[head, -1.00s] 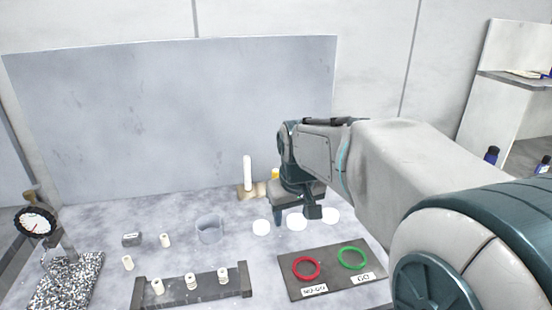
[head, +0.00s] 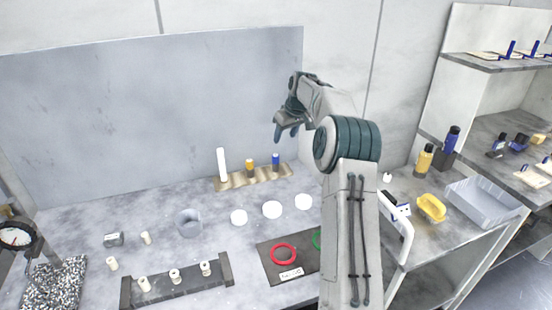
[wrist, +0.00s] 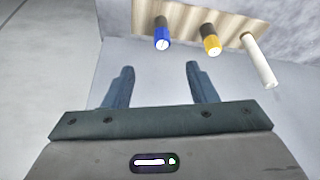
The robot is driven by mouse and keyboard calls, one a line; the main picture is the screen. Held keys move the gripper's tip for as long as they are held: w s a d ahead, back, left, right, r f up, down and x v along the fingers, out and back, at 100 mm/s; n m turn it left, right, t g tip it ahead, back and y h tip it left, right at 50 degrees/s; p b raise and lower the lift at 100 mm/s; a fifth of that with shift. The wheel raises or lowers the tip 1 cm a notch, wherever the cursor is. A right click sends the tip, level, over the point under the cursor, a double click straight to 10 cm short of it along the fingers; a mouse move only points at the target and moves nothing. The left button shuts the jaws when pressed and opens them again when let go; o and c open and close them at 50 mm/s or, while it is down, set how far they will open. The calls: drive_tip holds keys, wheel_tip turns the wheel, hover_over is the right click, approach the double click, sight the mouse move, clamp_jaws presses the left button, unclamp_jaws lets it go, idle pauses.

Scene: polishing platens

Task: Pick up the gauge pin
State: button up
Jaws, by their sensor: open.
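A wavy wooden rack (head: 232,182) at the back of the bench holds a white rod (head: 222,164), a yellow-and-dark piece (head: 250,168) and a blue-and-dark piece (head: 276,161), all upright. I cannot tell which of them is the gauge pin. In the wrist view the blue piece (wrist: 162,38), the yellow piece (wrist: 211,40) and the white rod (wrist: 260,62) show beyond the fingertips. My gripper (head: 286,134) is open and empty, raised above the rack near its blue end. Its two fingers (wrist: 160,67) are apart in the wrist view, touching nothing.
White discs (head: 272,209) lie in front of the rack, beside a clear cup (head: 188,223). A dark plate (head: 268,262) with a red ring (head: 283,253) and a partly hidden green ring lies nearer. A dark holder (head: 190,283) carries white cylinders. A grey panel (head: 150,110) stands behind.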

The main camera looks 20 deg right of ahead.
sight(276, 156)
drive_tip(key=p+x, duration=0.1)
drive_tip(key=x, duration=0.7)
drive_tip(key=shift+w+f+p, duration=0.2)
drive_tip(key=shift+p, duration=0.1)
drive_tip(key=shift+p+x, duration=1.15)
drive_tip(key=shift+x, duration=1.5)
drive_tip(key=shift+a, duration=0.15)
drive_tip(key=c, duration=1.1)
